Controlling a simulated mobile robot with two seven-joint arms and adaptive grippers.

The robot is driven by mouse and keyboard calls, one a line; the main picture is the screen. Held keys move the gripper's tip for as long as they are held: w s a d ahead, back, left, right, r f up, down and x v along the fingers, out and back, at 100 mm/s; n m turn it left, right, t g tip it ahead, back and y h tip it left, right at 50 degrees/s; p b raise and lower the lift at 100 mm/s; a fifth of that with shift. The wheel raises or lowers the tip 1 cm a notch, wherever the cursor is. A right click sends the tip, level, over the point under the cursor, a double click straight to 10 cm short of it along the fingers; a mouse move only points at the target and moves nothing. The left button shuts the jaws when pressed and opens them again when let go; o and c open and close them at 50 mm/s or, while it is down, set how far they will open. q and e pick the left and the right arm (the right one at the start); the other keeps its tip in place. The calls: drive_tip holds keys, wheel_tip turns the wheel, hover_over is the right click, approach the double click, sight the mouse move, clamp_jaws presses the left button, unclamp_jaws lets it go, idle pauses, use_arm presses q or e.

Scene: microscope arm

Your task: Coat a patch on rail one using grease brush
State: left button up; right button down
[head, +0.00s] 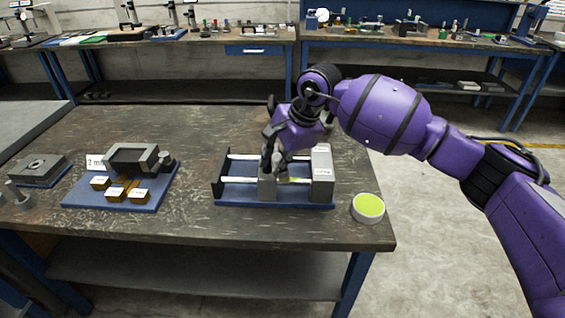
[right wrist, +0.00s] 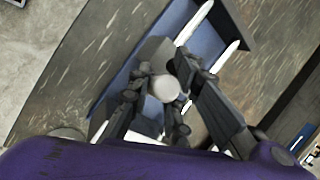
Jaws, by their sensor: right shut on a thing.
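The rail fixture has a blue base (head: 275,203), two pale rails and a dark end plate (head: 220,172). A grey block (head: 267,187) sits on the rails, with a larger grey block (head: 322,175) at the right end. My right gripper (head: 270,158) is low over the fixture. In the right wrist view, its fingers are shut on a pale round-ended piece (right wrist: 164,88), apparently the grease brush's handle. The brush tip is hidden. A yellow-green spot (head: 295,180) shows by the front rail; I cannot tell whether it is grease. My left gripper is out of view.
A round tin (head: 368,208) of yellow-green grease stands right of the fixture, near the table's edge. A blue plate (head: 120,200) with a grey block and brass pieces lies left. Bare tabletop (head: 195,150) lies between. Other benches stand behind.

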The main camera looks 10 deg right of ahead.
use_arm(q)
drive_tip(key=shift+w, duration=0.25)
use_arm(e)
drive_tip(key=shift+r, duration=0.65)
drive_tip(key=shift+r+p, duration=1.2)
drive_tip(key=shift+r, duration=1.25)
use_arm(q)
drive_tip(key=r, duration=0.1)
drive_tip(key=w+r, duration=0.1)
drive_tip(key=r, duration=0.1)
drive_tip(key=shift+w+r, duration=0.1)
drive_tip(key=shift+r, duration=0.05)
use_arm(e)
drive_tip(key=shift+f, duration=0.1)
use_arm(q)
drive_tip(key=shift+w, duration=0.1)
use_arm(e)
drive_tip(key=shift+r+p, duration=0.55)
drive_tip(key=shift+r, duration=1)
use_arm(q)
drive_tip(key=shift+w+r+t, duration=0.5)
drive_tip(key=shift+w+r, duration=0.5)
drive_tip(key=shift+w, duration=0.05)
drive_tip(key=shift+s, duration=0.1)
use_arm(e)
drive_tip(key=shift+f, duration=0.1)
